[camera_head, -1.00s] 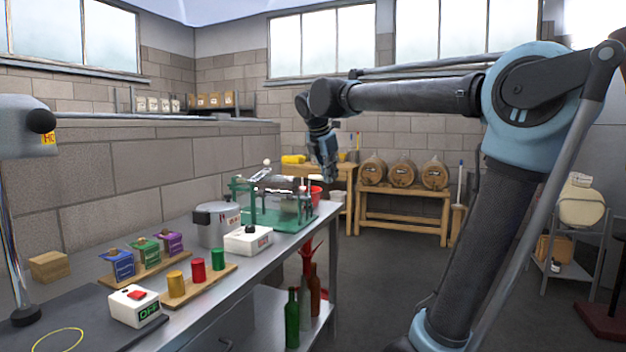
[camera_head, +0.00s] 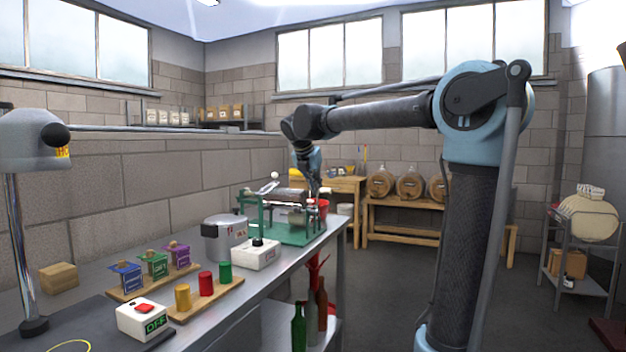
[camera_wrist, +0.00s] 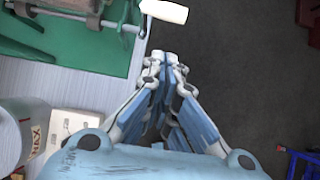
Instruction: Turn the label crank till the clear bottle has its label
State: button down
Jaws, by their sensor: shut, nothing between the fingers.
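The label machine has a green frame and base (camera_head: 297,236) and stands at the far end of the bench. A dark roller (camera_head: 290,195) lies across its top. In the wrist view its base (camera_wrist: 85,45) fills the upper left, and a metal crank with a cream handle (camera_wrist: 165,11) sticks out past the bench edge. My gripper (camera_wrist: 160,54) is shut and empty, just short of the handle and apart from it in that picture. In the head view my gripper (camera_head: 314,192) is at the machine's right end. I cannot clearly make out the clear bottle or a label.
A silver pot (camera_head: 224,240) and a white box with a black knob (camera_head: 257,255) stand left of the machine. Coloured cylinders on a wooden board (camera_head: 206,300) are nearer. Bottles (camera_head: 299,325) stand on the lower shelf. The floor (camera_head: 390,290) right of the bench is open.

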jog(key=w, duration=0.1)
jog(key=w+d+f, duration=0.1)
jog(key=w, duration=0.1)
jog(key=w+f, duration=0.1)
jog(key=shift+w+d, duration=0.35)
